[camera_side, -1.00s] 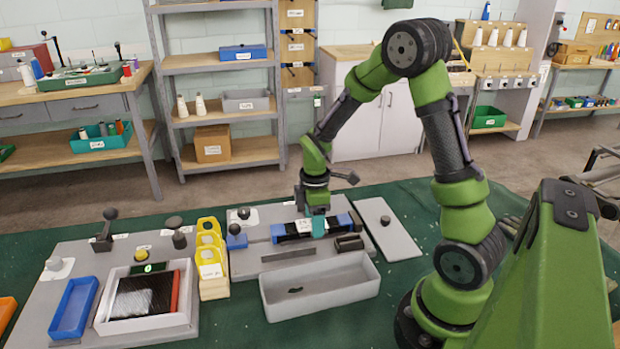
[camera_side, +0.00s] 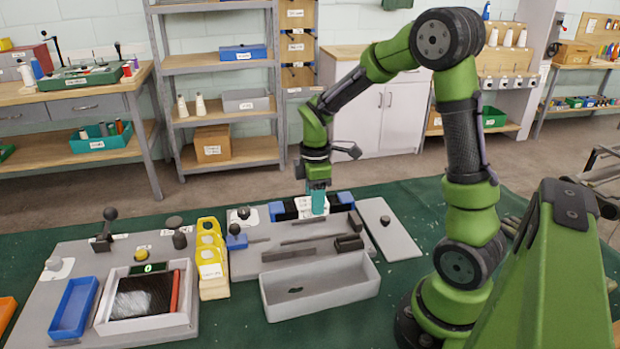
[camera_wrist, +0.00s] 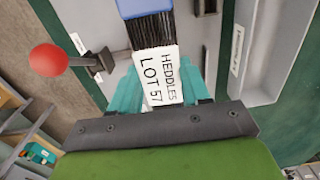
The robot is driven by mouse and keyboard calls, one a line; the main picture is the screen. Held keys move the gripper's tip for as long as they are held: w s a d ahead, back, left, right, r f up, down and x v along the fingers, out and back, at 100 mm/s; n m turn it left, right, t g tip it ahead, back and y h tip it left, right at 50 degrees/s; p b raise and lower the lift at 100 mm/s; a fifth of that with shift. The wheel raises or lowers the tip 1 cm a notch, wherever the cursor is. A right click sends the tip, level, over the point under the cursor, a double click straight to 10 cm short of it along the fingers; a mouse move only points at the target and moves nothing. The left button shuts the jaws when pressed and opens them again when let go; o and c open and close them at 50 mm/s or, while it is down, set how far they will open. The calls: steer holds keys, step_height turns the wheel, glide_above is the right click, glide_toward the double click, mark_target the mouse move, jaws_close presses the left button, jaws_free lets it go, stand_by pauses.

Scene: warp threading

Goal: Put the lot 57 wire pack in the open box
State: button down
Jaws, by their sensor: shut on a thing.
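The lot 57 wire pack (camera_side: 285,210) is a bundle of dark wires with blue ends and a white label. My gripper (camera_side: 317,200) has teal fingers and is shut on its labelled middle, holding it above the grey fixture plate. In the wrist view the pack's dark wires (camera_wrist: 152,32) and label, reading "HEDDLES LOT 57", show between the fingers of my gripper (camera_wrist: 162,85). The open box (camera_side: 320,286) is a grey bin in front of the plate, below the pack in the side view. A small dark mark or piece shows on its floor.
The grey fixture plate (camera_side: 250,262) has dark bars and blocks on it. A flat panel with a dark knob (camera_side: 388,235) lies to the right. Yellow bins (camera_side: 212,275), a white-framed tray (camera_side: 150,323) and a blue tray (camera_side: 74,306) stand left. Upright knobs rise behind.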

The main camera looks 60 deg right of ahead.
mark_target(309, 204)
steer(key=shift+n, duration=0.3)
steer(key=r, duration=0.1)
steer(key=a+r, duration=0.1)
steer(key=r, duration=0.2)
steer(key=shift+w+a+r, duration=0.1)
steer(key=shift+w+a, duration=0.1)
steer(key=shift+a, duration=0.1)
steer(key=s+a+r+n, duration=0.1)
steer(key=s+a+r, duration=0.1)
steer(key=s+a, duration=0.6)
steer(key=s+a+f+m, duration=0.1)
steer(key=s+a+f, duration=0.1)
steer(key=a+f, duration=0.2)
steer(key=shift+s+f, duration=0.3)
steer(key=shift+f, duration=1.45)
steer(key=shift+f, duration=0.9)
steer(key=shift+f, duration=0.35)
steer(key=shift+f, duration=0.1)
